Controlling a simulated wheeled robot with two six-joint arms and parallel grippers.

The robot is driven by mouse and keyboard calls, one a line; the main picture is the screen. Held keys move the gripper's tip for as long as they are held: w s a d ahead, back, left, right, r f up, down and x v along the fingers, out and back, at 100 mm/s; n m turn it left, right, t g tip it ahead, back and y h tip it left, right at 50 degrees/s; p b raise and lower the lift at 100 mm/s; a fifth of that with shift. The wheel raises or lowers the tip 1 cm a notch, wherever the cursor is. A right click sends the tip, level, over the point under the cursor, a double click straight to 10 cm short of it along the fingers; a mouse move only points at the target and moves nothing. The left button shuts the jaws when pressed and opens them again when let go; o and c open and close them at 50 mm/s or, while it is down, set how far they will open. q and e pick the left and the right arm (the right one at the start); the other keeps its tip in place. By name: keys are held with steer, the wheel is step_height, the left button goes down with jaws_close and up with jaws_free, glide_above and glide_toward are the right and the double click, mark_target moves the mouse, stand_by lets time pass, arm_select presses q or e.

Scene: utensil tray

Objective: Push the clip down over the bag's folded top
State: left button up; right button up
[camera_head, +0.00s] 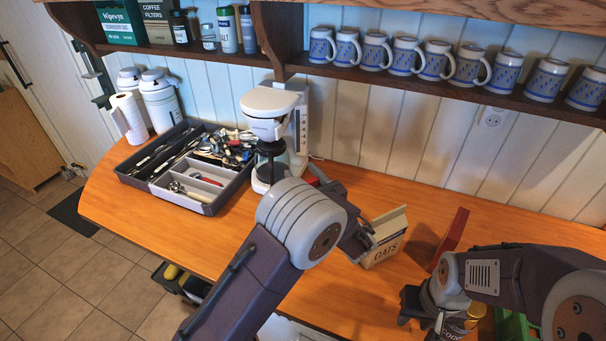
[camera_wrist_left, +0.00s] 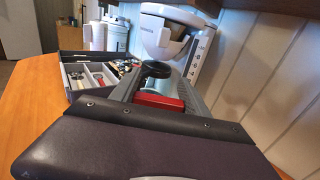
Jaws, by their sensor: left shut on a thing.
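The oats bag (camera_head: 383,249), beige with dark lettering, stands on the counter right of my left gripper. Its upper part slants, and I cannot tell exactly how the top is folded. My left gripper (camera_head: 322,177) is in front of the coffee machine, apart from the bag. It is shut on a red piece, likely the clip (camera_wrist_left: 157,103), which shows between the fingers in the left wrist view. My right gripper (camera_head: 432,308) is low at the front right, and its fingers are too unclear to tell open from shut.
A coffee machine (camera_head: 273,112) stands behind my left gripper. A utensil tray (camera_head: 208,208) is to the left. A dark red upright thing (camera_head: 452,232) stands right of the bag. A gold-lidded jar (camera_head: 476,311) is beside my right gripper. The left front counter is clear.

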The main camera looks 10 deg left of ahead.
mark_target(310, 183)
arm_select(q)
steer(key=shift+f, duration=0.15)
arm_select(e)
steer(key=shift+f, duration=0.15)
arm_select(q)
steer(key=o, duration=1.4)
steer(key=shift+s, duration=0.1)
arm_select(e)
steer(key=shift+f+b, duration=0.85)
steer(key=shift+b, duration=0.05)
arm_select(q)
steer(key=v, duration=0.9)
steer(key=shift+a, duration=0.15)
